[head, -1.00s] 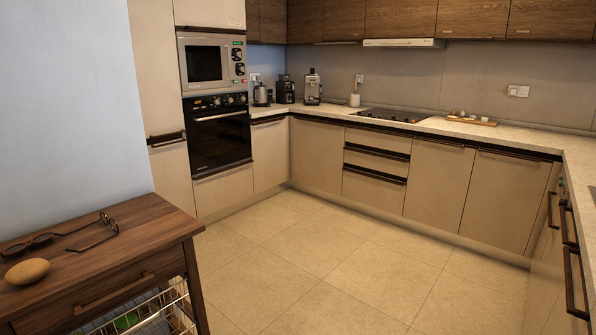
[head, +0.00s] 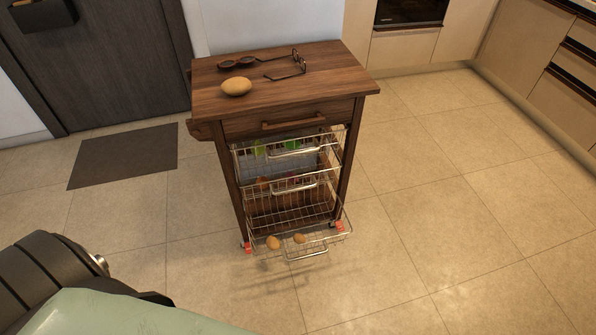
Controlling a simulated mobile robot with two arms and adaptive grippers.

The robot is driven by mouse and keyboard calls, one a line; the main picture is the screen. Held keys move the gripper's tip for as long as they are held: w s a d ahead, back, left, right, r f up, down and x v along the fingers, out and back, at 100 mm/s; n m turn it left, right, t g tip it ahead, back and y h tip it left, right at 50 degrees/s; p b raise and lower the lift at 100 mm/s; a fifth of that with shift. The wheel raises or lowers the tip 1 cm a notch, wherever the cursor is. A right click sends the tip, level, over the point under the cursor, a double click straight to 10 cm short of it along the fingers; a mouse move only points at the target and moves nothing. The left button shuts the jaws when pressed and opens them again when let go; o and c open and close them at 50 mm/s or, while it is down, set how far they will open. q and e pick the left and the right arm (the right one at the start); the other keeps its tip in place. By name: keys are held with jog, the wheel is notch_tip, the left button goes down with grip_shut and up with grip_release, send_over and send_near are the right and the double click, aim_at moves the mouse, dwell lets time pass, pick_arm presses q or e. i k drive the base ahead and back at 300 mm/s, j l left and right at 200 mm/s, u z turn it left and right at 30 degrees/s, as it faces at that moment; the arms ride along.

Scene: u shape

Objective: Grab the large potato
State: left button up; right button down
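A large tan potato (head: 236,86) lies on the wooden top of a kitchen cart (head: 330,75), near its left front edge. Two smaller brownish, potato-like items, one at the left (head: 273,243) and one beside it (head: 299,238), lie in the low pulled-out wire basket (head: 322,246). Neither of my grippers shows. Only dark and pale green parts of my own body show at the lower left, well short of the cart.
Sunglasses (head: 237,63) and a pair of glasses (head: 288,74) lie behind and right of the potato. Wire baskets jut out at the cart's front. A dark mat (head: 124,156) lies left, before a dark door (head: 95,60). Tiled floor (head: 440,190) is clear in front and right.

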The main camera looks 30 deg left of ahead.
aim_at(237, 86)
jog(key=j+u, duration=0.1)
jog(key=u, duration=0.65)
